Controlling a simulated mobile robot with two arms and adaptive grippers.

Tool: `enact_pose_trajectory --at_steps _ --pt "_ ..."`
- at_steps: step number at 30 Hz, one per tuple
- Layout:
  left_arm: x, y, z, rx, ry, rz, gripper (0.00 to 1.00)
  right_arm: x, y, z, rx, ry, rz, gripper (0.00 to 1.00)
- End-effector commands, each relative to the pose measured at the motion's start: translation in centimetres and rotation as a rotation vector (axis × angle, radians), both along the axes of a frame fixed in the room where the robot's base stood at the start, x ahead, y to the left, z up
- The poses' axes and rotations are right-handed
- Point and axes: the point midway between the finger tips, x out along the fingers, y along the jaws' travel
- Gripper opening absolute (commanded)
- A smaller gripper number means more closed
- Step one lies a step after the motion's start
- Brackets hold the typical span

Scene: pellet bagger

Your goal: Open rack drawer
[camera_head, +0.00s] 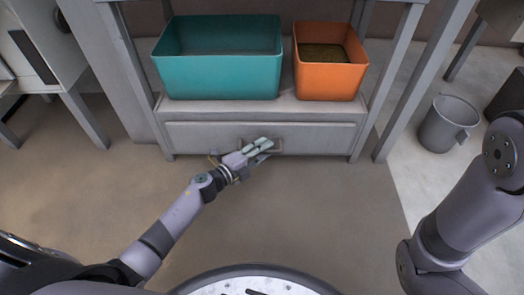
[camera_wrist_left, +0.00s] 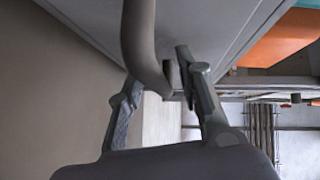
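The grey rack drawer (camera_head: 200,138) is the low front panel of the rack and looks flush with the frame. Its bar handle (camera_head: 279,144) is partly hidden behind my left gripper (camera_head: 262,147) in the head view. In the left wrist view, the dark curved handle (camera_wrist_left: 143,40) reaches down between the two spread fingers of the left gripper (camera_wrist_left: 158,75). The fingers are apart, with gaps beside the handle; I cannot tell whether either touches it. My right arm shows at the right of the head view, but its gripper is out of view.
A teal bin (camera_head: 218,78) and an orange bin (camera_head: 328,78) with brownish contents stand on the rack shelf above the drawer. A grey bucket (camera_head: 447,125) stands on the floor at right. The floor (camera_head: 310,205) before the drawer is clear.

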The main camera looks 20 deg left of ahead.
Motion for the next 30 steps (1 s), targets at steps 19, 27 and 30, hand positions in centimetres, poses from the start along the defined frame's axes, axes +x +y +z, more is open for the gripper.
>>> enact_pose_trajectory --at_steps 19,27,30 --pt "-0.05 0.03 -0.04 0.001 0.0 0.0 0.0 0.01 0.0 -0.01 0.0 0.001 0.0 0.4" --pt "-0.06 0.03 -0.07 0.001 0.0 0.0 0.0 0.04 0.0 -0.01 0.0 0.001 0.0 0.4" --pt "-0.06 0.03 -0.08 0.002 0.0 0.0 0.0 0.05 0.0 0.0 0.0 0.001 0.0 0.4"
